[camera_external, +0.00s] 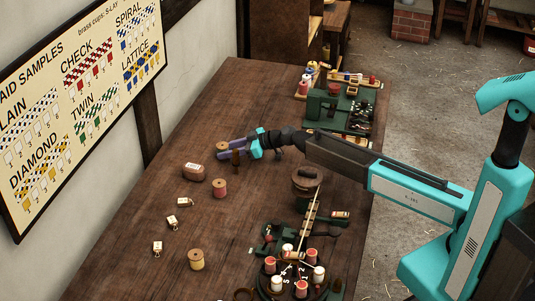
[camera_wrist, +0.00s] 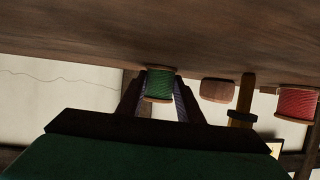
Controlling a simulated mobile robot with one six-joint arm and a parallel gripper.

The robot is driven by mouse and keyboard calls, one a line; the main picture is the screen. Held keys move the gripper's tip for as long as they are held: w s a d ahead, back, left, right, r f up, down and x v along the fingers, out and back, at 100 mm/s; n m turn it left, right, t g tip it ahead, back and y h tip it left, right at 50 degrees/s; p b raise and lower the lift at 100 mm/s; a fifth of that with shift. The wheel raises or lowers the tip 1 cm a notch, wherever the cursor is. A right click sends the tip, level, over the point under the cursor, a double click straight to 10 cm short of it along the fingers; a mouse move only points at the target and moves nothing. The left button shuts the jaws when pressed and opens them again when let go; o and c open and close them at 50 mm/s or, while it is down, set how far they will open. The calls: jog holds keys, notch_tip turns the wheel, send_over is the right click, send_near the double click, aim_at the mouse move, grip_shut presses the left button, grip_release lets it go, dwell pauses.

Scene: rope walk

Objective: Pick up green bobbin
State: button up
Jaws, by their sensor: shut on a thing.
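The green bobbin (camera_wrist: 160,84), with pale wooden ends, sits between the two fingers of my gripper (camera_wrist: 160,100) in the wrist view, which shows the scene upside down. My gripper (camera_external: 229,147) is shut on it, a finger on each side. In the external view only the bobbin's tan wooden top (camera_external: 222,146) shows clearly at the fingertips; its green thread is mostly hidden by the fingers. The bobbin is upright and close to the tabletop; I cannot tell whether it touches it.
The table (camera_external: 213,105) is clear behind my gripper.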

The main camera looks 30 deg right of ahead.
aim_at(227, 145)
jog(key=shift+r, duration=0.1)
jog(key=shift+r+b, duration=0.6)
jog(key=shift+r, duration=4.3)
